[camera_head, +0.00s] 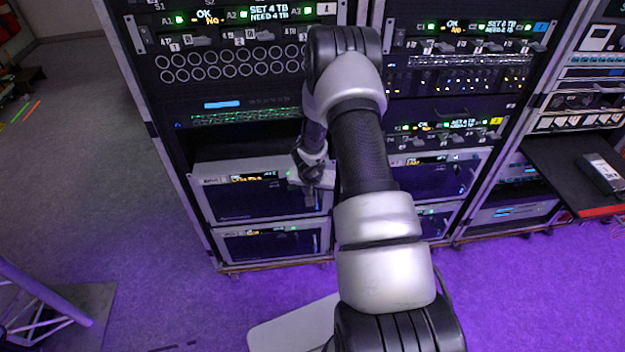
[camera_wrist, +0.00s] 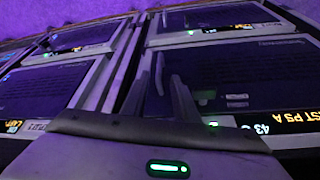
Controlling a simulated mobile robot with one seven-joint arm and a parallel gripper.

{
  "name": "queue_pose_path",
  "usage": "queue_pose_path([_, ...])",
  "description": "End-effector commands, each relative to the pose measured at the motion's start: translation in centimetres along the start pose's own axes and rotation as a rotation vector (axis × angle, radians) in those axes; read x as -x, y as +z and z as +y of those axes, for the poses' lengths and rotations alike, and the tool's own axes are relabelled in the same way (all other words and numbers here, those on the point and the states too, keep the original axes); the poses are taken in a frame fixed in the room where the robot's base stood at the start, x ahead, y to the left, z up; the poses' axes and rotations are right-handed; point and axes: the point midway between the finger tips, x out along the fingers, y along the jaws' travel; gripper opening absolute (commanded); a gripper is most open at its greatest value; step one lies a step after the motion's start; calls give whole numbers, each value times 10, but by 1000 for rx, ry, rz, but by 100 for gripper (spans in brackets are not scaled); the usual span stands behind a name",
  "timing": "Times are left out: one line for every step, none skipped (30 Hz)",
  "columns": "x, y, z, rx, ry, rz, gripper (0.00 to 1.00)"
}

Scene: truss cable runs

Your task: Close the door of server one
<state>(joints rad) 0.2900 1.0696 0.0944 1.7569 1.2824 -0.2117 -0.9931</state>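The dark front door of a server unit (camera_head: 250,200), low in the left rack, fills much of the wrist view (camera_wrist: 235,85). No label naming server one is legible. My gripper (camera_head: 318,178) is at the right end of this unit's front. In the wrist view my gripper (camera_wrist: 161,80) has two dark fingers apart, with a thin upright bar (camera_wrist: 159,72), apparently a door handle, between or just beyond their tips. Contact cannot be told. A dark gap shows above the unit. How far the door stands open is not clear.
A similar unit (camera_head: 268,243) sits directly below. More units (camera_head: 430,175) stand in the rack to the right. A black shelf (camera_head: 570,172) juts out at far right. A truss foot (camera_head: 60,310) stands at lower left. The purple-lit floor (camera_head: 150,215) to the left is clear.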

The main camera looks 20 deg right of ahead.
Motion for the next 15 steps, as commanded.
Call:
queue_pose_path([18,-2,-1,3,-1,2,27])
queue_pose_path([25,-2,-1,2,-1,2,27])
queue_pose_path([35,-2,-1,3,0,2,27])
queue_pose_path([42,-2,0,3,0,3,27])
queue_pose_path([50,-2,0,2,0,2,27])
queue_pose_path([59,-2,-1,2,0,2,27])
queue_pose_path([65,-2,-1,3,0,2,27])
queue_pose_path([71,-2,-1,3,0,2,27])
queue_pose_path([78,-2,0,2,0,1,27])
queue_pose_path([83,-1,-1,2,0,1,27])
queue_pose_path([88,-1,-1,2,0,1,27])
queue_pose_path([93,-1,0,2,1,1,27])
queue_pose_path([96,-1,0,2,1,1,27])
queue_pose_path([98,-1,0,2,1,1,27])
queue_pose_path([102,-1,0,2,1,1,27])
